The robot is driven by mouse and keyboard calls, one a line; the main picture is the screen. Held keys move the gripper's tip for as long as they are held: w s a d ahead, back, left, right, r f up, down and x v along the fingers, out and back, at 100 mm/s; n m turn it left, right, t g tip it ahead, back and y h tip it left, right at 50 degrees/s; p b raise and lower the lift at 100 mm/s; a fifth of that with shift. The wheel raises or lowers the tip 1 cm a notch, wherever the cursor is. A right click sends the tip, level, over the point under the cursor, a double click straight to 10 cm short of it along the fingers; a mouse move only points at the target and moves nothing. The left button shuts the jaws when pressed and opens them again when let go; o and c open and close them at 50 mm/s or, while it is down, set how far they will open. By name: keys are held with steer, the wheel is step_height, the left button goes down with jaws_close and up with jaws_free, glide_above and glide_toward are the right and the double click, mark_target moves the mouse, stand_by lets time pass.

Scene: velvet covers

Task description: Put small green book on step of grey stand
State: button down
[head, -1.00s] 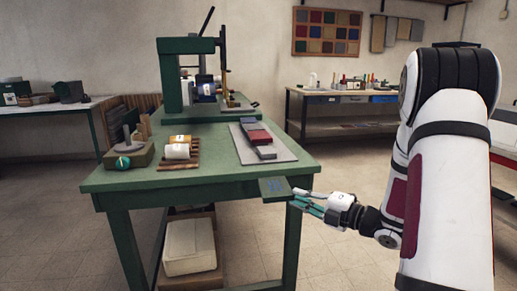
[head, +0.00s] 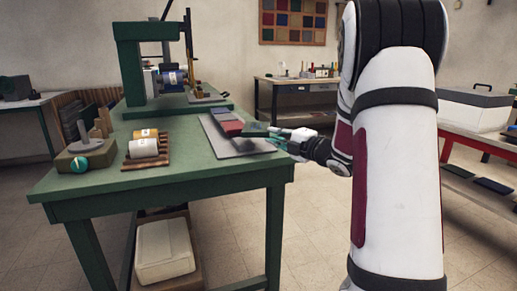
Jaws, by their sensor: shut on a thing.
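The small green book (head: 256,129) is a thin, dark green slab, seen nearly edge-on. My gripper (head: 277,138) is shut on its right end, at the right side of the green table. The book is next to the red block of a stepped row of blue-grey and red blocks (head: 230,128), and partly overlaps it in the picture. I cannot tell whether they touch. The row lies on a flat grey base (head: 240,148), which seems to be the grey stand. Which part is its step is unclear at this size.
The green table (head: 190,170) also bears a wooden rack with white and orange rolls (head: 144,147), a box with a green knob (head: 85,158) and a tall green press (head: 130,70). The table's front strip is clear. A bench with a white case (head: 475,110) stands at the right.

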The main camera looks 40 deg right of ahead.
mark_target(259, 134)
steer(key=w, duration=0.1)
steer(key=w+a, duration=0.1)
steer(key=w, duration=0.1)
steer(key=w+a, duration=0.1)
steer(key=shift+w+f+b, duration=0.25)
steer(key=shift+b, duration=0.15)
steer(key=shift+w+a, duration=0.2)
steer(key=shift+w, duration=0.3)
step_height(259, 134, down, 4)
steer(key=shift+s+d+r+b, duration=0.1)
steer(key=shift+r+b, duration=0.05)
steer(key=shift+b, duration=0.8)
steer(key=c, duration=1.8)
jaws_free()
steer(key=shift+c, duration=0.2)
steer(key=s+d+p, duration=0.1)
steer(key=s+p, duration=0.1)
steer(key=s, duration=1)
steer(key=shift+r, duration=0.15)
